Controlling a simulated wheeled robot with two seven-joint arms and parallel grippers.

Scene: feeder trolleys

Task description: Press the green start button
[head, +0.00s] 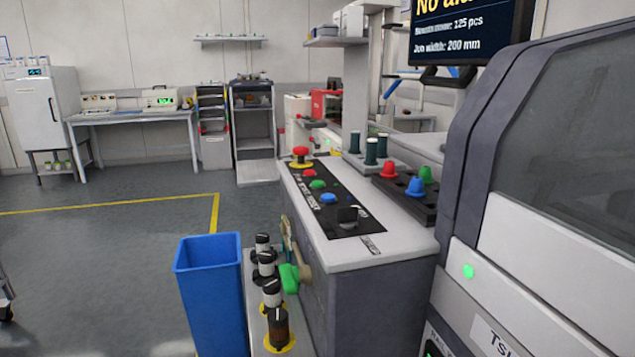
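A green button (318,185) sits on the black control panel (335,222) on top of the grey cabinet in the middle of the head view. It lies between a red button (309,172) and a blue button (328,198). A red mushroom button (300,151) on a yellow base is at the panel's far end, and a black knob or switch (347,214) is at its near end. Nothing covers the green button. Neither of my grippers is in view.
Red (389,170), blue (415,187) and green cone-shaped pieces stand on a black tray right of the panel. A large machine (480,140) fills the right side. A blue bin (210,285) and several dark bottles stand left of the cabinet. The left floor is mostly clear.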

